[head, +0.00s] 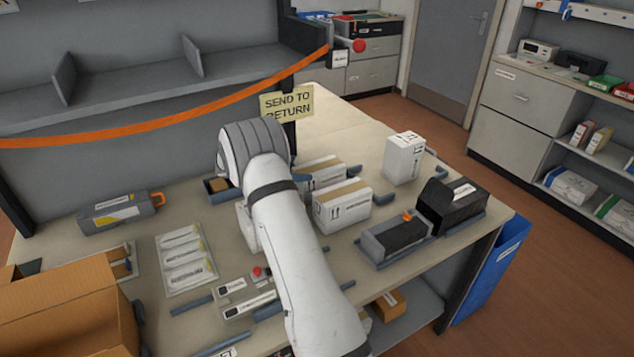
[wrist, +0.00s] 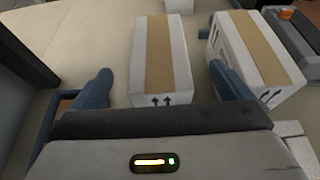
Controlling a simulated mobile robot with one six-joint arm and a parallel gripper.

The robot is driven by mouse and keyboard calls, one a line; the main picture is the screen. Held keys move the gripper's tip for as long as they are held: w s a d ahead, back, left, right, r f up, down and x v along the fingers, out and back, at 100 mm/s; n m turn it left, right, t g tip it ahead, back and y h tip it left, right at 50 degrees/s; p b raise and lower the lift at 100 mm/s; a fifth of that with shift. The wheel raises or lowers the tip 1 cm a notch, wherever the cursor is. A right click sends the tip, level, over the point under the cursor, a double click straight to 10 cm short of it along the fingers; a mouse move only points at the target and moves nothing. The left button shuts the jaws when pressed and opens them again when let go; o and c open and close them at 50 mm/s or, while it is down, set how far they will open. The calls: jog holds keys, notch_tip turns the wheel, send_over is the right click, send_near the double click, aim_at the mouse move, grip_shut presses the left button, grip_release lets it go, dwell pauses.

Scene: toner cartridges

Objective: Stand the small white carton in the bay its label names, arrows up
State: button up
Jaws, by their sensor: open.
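Three white cartons show in the head view: an upright one (head: 402,160) at the back right, a tape-topped one (head: 342,208) lying nearer, and another (head: 326,168) lying behind it, partly hidden by my arm. I cannot tell which one the task means. In the wrist view my gripper (wrist: 160,72) is open. A lying carton (wrist: 138,62) with tan tape and two arrows on its near end shows between the fingers. A second lying carton (wrist: 232,50) is just right of the right finger. The carton labels are too small to read.
Blue-grey rails mark bays on the table, with black cartridges (head: 462,203) at the right. An open brown box (head: 65,312) is front left, and a blue bin (head: 490,268) stands beside the table.

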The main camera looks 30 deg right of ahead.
aim_at(314, 168)
jog(key=p+x, duration=0.1)
jog(key=x, duration=0.6)
jog(key=shift+w+p, duration=0.15)
jog(key=shift+p, duration=0.2)
jog(key=shift+c, duration=0.5)
